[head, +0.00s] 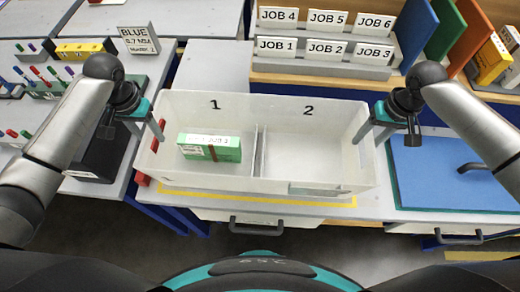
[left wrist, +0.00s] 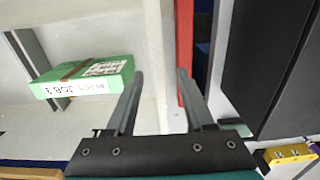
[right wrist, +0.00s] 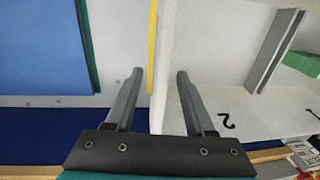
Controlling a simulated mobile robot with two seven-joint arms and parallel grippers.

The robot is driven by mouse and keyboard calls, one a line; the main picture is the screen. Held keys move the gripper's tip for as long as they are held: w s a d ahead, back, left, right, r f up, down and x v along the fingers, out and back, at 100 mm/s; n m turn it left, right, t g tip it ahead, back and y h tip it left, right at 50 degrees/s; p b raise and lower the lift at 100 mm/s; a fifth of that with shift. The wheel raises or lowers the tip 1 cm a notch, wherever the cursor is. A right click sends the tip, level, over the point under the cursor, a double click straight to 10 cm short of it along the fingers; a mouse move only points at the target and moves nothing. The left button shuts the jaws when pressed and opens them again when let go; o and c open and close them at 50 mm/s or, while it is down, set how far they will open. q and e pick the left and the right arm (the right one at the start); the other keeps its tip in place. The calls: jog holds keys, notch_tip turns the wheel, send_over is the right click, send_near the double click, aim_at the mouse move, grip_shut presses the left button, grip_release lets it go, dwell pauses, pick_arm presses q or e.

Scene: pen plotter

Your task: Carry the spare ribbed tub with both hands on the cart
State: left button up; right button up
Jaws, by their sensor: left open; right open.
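A whitish two-compartment tub (head: 310,160), marked 1 and 2, stands on a light grey top (head: 170,195); I cannot make out ribs. A green box (head: 210,147) with a brown band lies in compartment 1; compartment 2 looks empty. My left gripper (head: 158,133) is open at the tub's left wall; in the left wrist view its fingers (left wrist: 158,85) stand either side of that wall. My right gripper (head: 364,133) is open at the right wall; in the right wrist view its fingers (right wrist: 158,85) straddle that wall. I cannot tell which surface is the cart.
Yellow tape (head: 260,198) runs along the top in front of the tub. A blue mat (head: 450,175) lies to the right. Job-labelled holders (head: 325,48) stand behind. A black box (head: 100,155) and a tool rack are on the left. A drawer handle (head: 256,226) juts out below.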

pick_arm(q)
jog(key=shift+f, duration=0.55)
pick_arm(e)
jog(key=shift+a+f, duration=0.1)
jog(key=shift+f, duration=0.45)
pick_arm(q)
jog(key=c, duration=0.8)
pick_arm(e)
jog(key=c, duration=0.8)
pick_arm(q)
grip_shut()
pick_arm(e)
grip_shut()
pick_arm(q)
jog(key=shift+r, duration=0.1)
pick_arm(e)
jog(key=shift+r, duration=0.1)
